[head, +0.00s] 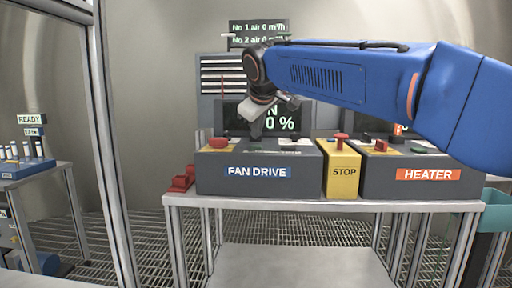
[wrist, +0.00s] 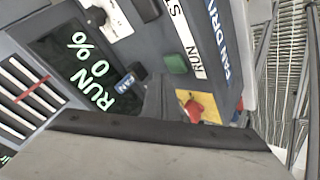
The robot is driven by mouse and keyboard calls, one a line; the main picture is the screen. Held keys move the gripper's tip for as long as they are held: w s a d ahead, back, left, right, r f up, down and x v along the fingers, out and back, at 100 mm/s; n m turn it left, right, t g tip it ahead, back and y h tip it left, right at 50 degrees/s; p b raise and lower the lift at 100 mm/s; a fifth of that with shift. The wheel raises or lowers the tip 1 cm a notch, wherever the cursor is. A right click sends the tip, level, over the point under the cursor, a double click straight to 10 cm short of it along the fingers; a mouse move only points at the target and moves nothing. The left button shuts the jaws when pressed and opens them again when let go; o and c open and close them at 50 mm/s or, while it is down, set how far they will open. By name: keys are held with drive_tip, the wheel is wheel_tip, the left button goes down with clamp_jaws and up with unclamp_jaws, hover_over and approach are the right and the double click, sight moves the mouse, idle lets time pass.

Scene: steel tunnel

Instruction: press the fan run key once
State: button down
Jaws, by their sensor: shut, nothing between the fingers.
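The grey fan drive box (head: 258,187) stands on the table, with a blue FAN DRIVE label on its front. In the wrist view a green key (wrist: 176,63) sits beside a white RUN label (wrist: 186,38). My gripper (head: 256,134) is shut and empty, pointing down over the top of the fan drive box. In the wrist view its fingertips (wrist: 160,84) are close to the green key; I cannot tell whether they touch it. The drive's screen (wrist: 88,66) reads RUN 0 %; in the head view my gripper hides part of it.
A red button (wrist: 194,110) on a yellow plate is beside my fingers. A dark key (wrist: 146,9) lies further along the panel. Right of the drive stand a yellow STOP box (head: 342,172) and a HEATER box (head: 428,188). A red object (head: 182,180) is at the table's left end.

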sight(257, 147)
drive_tip(key=shift+r, duration=2.2)
